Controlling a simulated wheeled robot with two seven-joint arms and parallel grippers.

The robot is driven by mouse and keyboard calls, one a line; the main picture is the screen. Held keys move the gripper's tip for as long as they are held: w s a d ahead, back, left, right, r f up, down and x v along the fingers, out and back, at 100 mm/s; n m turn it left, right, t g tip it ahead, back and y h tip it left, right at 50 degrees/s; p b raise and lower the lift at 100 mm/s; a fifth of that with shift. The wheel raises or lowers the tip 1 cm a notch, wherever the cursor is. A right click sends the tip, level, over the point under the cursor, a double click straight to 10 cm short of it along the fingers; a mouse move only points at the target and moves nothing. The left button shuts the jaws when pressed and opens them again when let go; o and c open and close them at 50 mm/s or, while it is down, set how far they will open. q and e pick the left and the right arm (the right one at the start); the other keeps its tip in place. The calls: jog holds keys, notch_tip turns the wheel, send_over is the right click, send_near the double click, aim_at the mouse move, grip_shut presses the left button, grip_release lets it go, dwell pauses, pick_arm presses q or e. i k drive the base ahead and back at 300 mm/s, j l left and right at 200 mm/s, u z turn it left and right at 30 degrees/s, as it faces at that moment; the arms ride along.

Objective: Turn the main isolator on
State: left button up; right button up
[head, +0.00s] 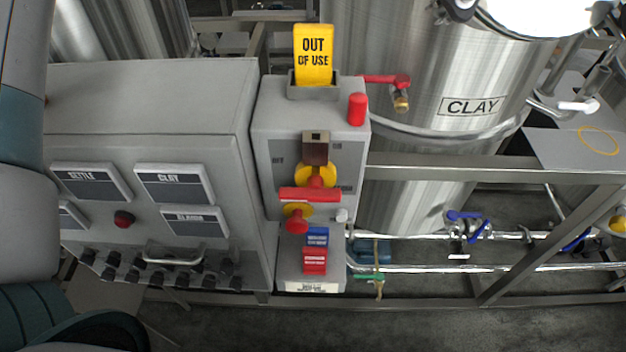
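The main isolator appears to be the red bar handle (310,195) on a yellow round plate (322,171), on the front of a grey box (262,120). The bar lies roughly level across the plate. A brown block with a pale top (315,150) sits directly above the plate. The small markings on the box face are too small to read surely. A yellow "OUT OF USE" tag (313,55) stands upright in a holder on top of the box. My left arm shows at the left edge, but neither gripper is visible.
Below the isolator are a red knob (297,222) on yellow, a blue block (317,236) and a red block (314,261). A wide panel (150,110) with switches stands left. A steel "CLAY" tank (420,70), rails and pipes are at right. A red post (357,109) tops the box.

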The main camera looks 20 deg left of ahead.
aim_at(314, 184)
jog(key=k+l, duration=0.2)
jog(key=k, duration=0.3)
jog(key=k+l, duration=0.2)
jog(key=k, duration=0.25)
jog(key=k+l, duration=0.2)
jog(key=k, duration=0.3)
